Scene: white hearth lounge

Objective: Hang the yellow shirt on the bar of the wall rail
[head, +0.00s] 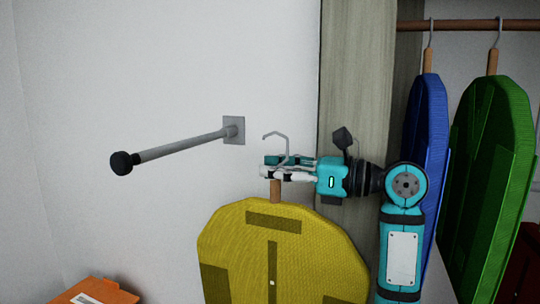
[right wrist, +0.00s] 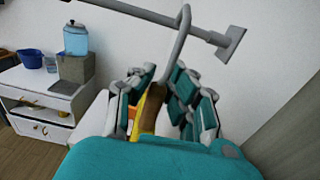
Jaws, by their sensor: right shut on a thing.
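The yellow shirt (head: 285,245) hangs upright on its hanger below my right gripper (head: 268,173). The gripper is shut on the hanger's wooden neck (head: 275,190), which also shows between the fingers in the right wrist view (right wrist: 150,108). The grey metal hook (head: 280,140) rises above the fingers. The wall rail's bar (head: 185,145) juts from a square wall plate (head: 233,130) and ends in a black knob (head: 121,163). In the head view the hook is right of the plate, apart from the bar. My left gripper is not in view.
A blue shirt (head: 427,120) and a green shirt (head: 495,150) hang from a wooden rod (head: 470,25) in the wardrobe at right. An orange box (head: 95,292) is at lower left. A white cabinet (right wrist: 40,100) shows in the wrist view. The wall around the bar is clear.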

